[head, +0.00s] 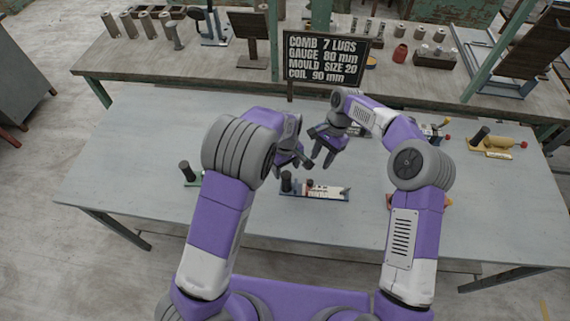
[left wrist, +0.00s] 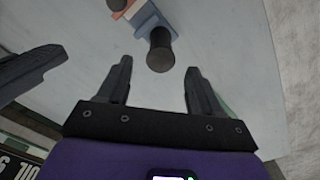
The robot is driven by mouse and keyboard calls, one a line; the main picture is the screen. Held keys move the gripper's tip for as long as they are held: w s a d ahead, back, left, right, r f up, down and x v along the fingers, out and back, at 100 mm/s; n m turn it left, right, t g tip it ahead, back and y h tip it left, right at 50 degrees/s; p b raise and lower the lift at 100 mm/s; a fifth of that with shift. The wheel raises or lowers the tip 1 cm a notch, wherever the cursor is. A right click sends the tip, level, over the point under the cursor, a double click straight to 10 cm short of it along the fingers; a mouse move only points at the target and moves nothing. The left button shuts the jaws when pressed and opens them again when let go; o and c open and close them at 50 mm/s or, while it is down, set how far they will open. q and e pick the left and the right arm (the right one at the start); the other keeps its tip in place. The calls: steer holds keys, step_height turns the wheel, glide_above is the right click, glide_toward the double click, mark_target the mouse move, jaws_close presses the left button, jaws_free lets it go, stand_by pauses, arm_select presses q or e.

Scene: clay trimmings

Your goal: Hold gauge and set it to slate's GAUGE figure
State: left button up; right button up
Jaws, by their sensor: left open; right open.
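The slate (head: 325,59) stands behind the table and reads COMB 7 LUGS, GAUGE 80 mm, MOULD SIZE 20, COIL 90 mm. What looks like the gauge (head: 322,193) lies mid-table, a blue base with a pale and reddish strip and an upright dark handle (head: 287,181) at its left end. My left gripper (head: 293,166) is open and empty just above and behind that handle. In the left wrist view the handle (left wrist: 160,52) shows just beyond the open fingertips, in line with the gap. My right gripper (head: 322,148) is open and empty, behind the gauge. The gauge's setting is too small to read.
A green-based tool with a dark handle (head: 185,171) lies left, partly behind my left arm. A yellow tool (head: 495,145) lies at the right, and another item (head: 447,202) is mostly hidden by my right arm. A back bench (head: 150,65) holds several tools.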

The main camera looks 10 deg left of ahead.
mark_target(286, 174)
arm_select(q)
step_height(286, 174, down, 7)
steer(key=shift+a+r, duration=0.1)
steer(key=shift+r, duration=0.05)
steer(key=shift+c, duration=0.3)
